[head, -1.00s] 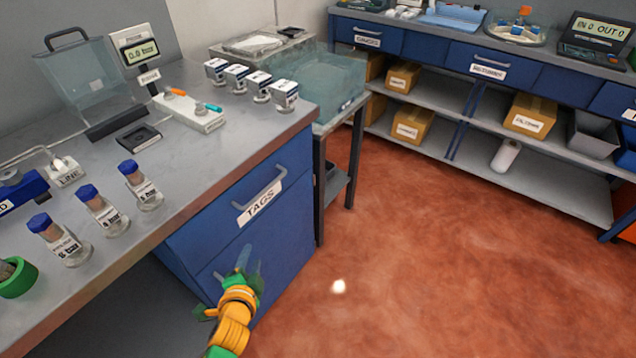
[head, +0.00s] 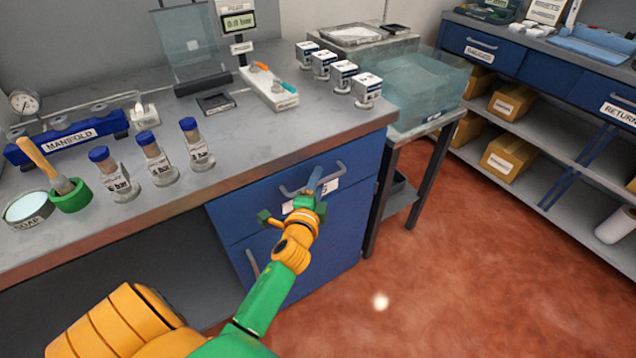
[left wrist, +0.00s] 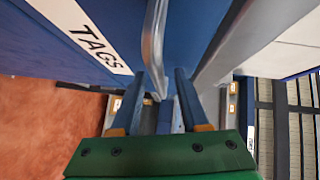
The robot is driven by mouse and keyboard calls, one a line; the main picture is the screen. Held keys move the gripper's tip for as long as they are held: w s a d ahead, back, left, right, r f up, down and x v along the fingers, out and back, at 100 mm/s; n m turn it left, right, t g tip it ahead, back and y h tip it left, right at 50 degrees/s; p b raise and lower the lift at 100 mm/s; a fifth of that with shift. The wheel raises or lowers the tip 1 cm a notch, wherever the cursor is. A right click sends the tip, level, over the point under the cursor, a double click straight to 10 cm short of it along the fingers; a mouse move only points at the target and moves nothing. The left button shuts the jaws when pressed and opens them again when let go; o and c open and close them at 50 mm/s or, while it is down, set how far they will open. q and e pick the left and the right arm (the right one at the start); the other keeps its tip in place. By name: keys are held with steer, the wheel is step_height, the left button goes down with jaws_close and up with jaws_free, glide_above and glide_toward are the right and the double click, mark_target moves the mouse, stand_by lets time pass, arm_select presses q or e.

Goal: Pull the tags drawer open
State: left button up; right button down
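The tags drawer (head: 358,163) is the upper blue drawer under the grey workbench, and its front looks flush with the cabinet. Its white label (left wrist: 83,37) reads TAGS in the left wrist view; in the head view my gripper partly covers it. Its grey bar handle (head: 341,168) also shows in the left wrist view (left wrist: 153,45). My left gripper (head: 314,180) is at this handle. In the left wrist view its fingers (left wrist: 160,78) are apart, one on each side of the bar, with gaps visible. My right gripper is not in view.
A lower drawer with its own handle (head: 252,262) is below. Small labelled boxes (head: 341,75) and blue-capped vials (head: 155,158) stand on the bench (head: 250,148). A side table with a clear tub (head: 420,85) stands close to the right. The red floor (head: 440,270) is clear.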

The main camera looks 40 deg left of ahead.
arm_select(q)
jaws_close()
stand_by(1.3)
